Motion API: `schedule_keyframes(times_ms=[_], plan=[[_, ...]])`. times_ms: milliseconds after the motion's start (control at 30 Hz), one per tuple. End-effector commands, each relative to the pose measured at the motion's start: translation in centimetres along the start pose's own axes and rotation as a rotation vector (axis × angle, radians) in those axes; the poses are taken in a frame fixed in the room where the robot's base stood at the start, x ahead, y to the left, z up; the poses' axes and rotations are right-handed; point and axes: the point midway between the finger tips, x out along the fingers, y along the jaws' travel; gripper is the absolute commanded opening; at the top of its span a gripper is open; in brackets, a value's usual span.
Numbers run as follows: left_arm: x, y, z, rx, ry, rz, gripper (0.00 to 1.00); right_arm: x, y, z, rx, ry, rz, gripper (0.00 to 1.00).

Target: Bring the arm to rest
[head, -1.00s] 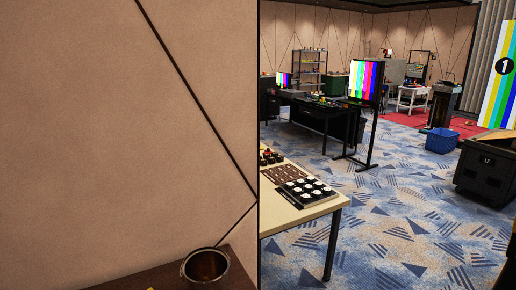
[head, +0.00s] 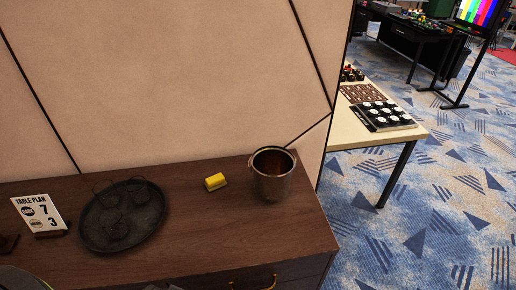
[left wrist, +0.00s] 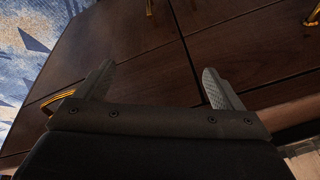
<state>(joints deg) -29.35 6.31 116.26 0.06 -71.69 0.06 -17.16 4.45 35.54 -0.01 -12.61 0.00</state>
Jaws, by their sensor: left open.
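My left gripper (left wrist: 158,88) is open in the left wrist view, its two grey fingers apart with nothing between them. Behind it is the dark wood front of the cabinet (left wrist: 120,45), with brass handles. Neither gripper shows clearly in the head view. A rounded grey shape sits at the bottom left corner of that view, and I cannot tell what it is. My right gripper is not seen.
On the sideboard (head: 200,235) stand a metal bucket (head: 272,178), a yellow block (head: 215,181), a dark round tray (head: 120,217) with several dark items and a table plan sign (head: 41,214). A pale table (head: 415,134) stands right; patterned carpet there is open.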

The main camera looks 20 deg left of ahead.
Motion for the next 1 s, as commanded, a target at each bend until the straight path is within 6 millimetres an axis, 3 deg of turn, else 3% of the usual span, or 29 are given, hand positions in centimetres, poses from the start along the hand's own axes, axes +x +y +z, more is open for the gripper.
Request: schedule_keyframes(times_ms=[33,200,500,800,1000], plan=[[2.5,0.2,0.9,0.0,-0.016,0.002,0.89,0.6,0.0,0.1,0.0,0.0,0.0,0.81],[9.3,0.8,3.7,0.001,-0.042,0.009,0.89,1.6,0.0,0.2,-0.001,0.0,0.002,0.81],[19.2,2.0,10.9,0.004,-0.092,0.022,0.89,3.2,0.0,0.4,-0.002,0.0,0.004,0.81],[25.6,3.3,19.9,0.008,-0.141,0.035,0.89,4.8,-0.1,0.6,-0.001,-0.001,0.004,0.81],[27.3,3.8,24.4,0.011,-0.162,0.041,0.89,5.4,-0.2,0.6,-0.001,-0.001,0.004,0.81]])
